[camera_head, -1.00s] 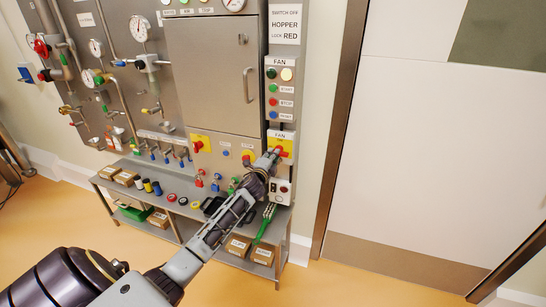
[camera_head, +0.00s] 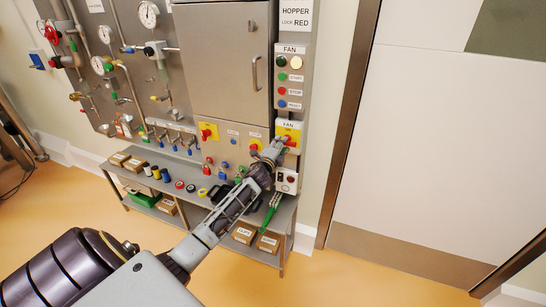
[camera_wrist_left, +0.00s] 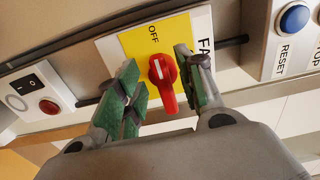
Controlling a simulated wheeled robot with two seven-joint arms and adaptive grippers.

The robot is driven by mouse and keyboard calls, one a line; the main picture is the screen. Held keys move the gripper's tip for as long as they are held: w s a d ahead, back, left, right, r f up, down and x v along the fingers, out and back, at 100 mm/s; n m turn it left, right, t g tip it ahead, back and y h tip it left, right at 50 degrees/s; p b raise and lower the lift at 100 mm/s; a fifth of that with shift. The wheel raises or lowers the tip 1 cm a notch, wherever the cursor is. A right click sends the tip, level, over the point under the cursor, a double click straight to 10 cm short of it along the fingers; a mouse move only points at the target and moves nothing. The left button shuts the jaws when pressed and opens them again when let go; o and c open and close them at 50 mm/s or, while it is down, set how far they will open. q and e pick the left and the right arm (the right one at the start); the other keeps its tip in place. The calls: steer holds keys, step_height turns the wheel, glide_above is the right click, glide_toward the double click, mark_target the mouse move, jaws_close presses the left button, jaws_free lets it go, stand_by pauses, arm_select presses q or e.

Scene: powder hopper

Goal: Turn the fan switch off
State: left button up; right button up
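The fan switch is a red rotary handle (camera_wrist_left: 162,78) on a yellow plate (camera_wrist_left: 130,43) marked OFF, under a FAN label. In the left wrist view its long end points down and a little right, with a white mark near its hub, below the OFF print. My left gripper (camera_wrist_left: 156,60) is open, with one green-padded finger on each side of the handle. Gaps show between the pads and the handle, so I see no grip. In the head view the left gripper (camera_head: 279,146) reaches the yellow plate (camera_head: 293,131) and partly covers the switch. My right gripper is not in view.
Above the switch is a FAN button box (camera_head: 291,78) with start, stop and reset buttons. A small box with a red button (camera_head: 287,180) sits below. A shelf (camera_head: 225,209) with locks and boxes stands beneath.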

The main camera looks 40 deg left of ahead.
arm_select(q)
steer(key=v, duration=1.1)
steer(key=shift+s, duration=0.25)
stand_by(0.3)
steer(key=shift+n, duration=0.3)
stand_by(0.5)
